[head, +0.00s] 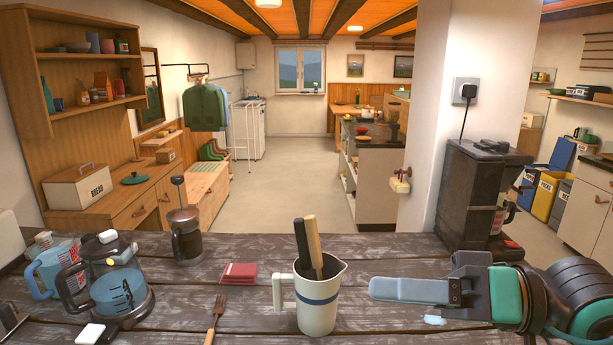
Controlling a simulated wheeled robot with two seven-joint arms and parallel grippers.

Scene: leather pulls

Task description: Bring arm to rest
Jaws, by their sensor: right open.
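My right arm (570,300) comes in from the right, low over the dark plank table (200,280). Its gripper (388,289) points left, just right of the cream jug, with a visible gap between them. The jaws are open, seen side-on, and nothing shows between them. My left gripper and left arm are out of view.
The cream jug (318,312) holds two long handles. A fork (215,315), a red booklet (239,273), a French press (185,235) and a glass kettle (118,290) stand or lie to the left. A black coffee machine (475,195) stands behind my right arm.

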